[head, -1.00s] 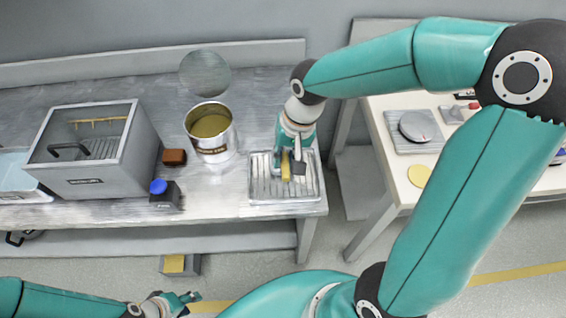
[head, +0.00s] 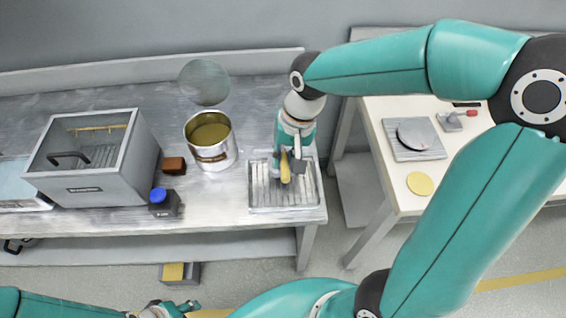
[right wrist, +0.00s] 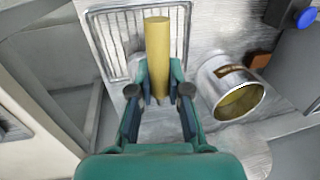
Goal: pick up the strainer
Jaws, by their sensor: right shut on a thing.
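My right gripper (head: 291,168) is over the ribbed metal tray (head: 312,196) at the right end of the bench. It is shut on a yellow rod-like handle, which I take to be the strainer (head: 285,166). In the right wrist view the handle (right wrist: 157,45) sticks out from between the two fingers (right wrist: 160,95), over the tray (right wrist: 100,30). No mesh or bowl shows on it; the fingers hide its near end. My left gripper (head: 172,307) is low at the bottom edge, partly cut off, away from the bench.
An open metal can (head: 211,150) of yellowish liquid stands left of the tray, with a round translucent disc (head: 205,82) behind it. A side table (head: 400,185) stands right.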

